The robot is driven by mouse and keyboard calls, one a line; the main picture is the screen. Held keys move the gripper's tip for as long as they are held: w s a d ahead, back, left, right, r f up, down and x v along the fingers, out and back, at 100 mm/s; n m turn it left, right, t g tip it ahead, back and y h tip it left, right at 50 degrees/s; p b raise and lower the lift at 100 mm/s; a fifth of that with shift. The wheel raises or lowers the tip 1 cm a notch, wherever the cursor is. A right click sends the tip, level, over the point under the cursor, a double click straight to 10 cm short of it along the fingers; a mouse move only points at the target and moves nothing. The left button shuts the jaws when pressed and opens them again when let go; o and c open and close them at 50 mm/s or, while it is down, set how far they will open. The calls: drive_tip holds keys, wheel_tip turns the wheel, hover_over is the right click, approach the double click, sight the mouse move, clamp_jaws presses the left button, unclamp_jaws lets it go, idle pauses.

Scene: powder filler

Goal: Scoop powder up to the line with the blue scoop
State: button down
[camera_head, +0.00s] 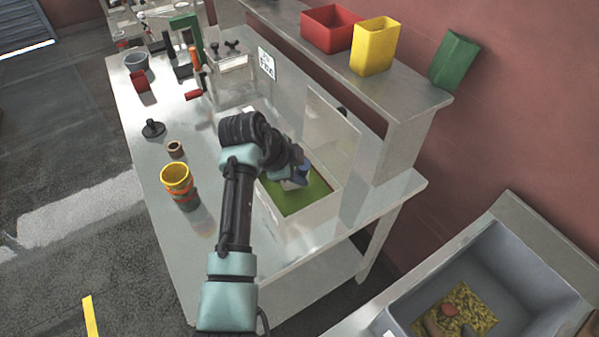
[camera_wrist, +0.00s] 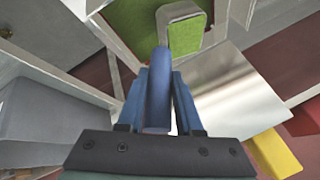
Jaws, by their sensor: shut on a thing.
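My gripper (camera_wrist: 160,95) is shut on the blue handle of the scoop (camera_wrist: 158,88). The scoop's pale, metallic-looking bowl (camera_wrist: 203,42) shows green powder inside in the wrist view. In the head view my gripper (camera_head: 297,170) is over the open white box (camera_head: 313,222), which holds green powder (camera_head: 302,198). The powder also shows in the wrist view (camera_wrist: 130,22). I cannot tell whether the bowl touches it. A yellow cup with orange and grey bands (camera_head: 178,181) stands on the table, left of my arm. No fill line is readable.
A clear panel (camera_head: 333,135) stands upright behind the box. Red (camera_head: 328,28), yellow (camera_head: 373,46) and green (camera_head: 455,60) bins sit on the shelf. A small brown ring (camera_head: 176,149) and a black knob-like piece (camera_head: 153,128) lie on the table (camera_head: 150,95). A grey sink-like tub (camera_head: 520,270) is at right.

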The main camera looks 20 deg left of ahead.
drive_tip(key=shift+r+p, duration=1.85)
drive_tip(key=shift+r, duration=1.15)
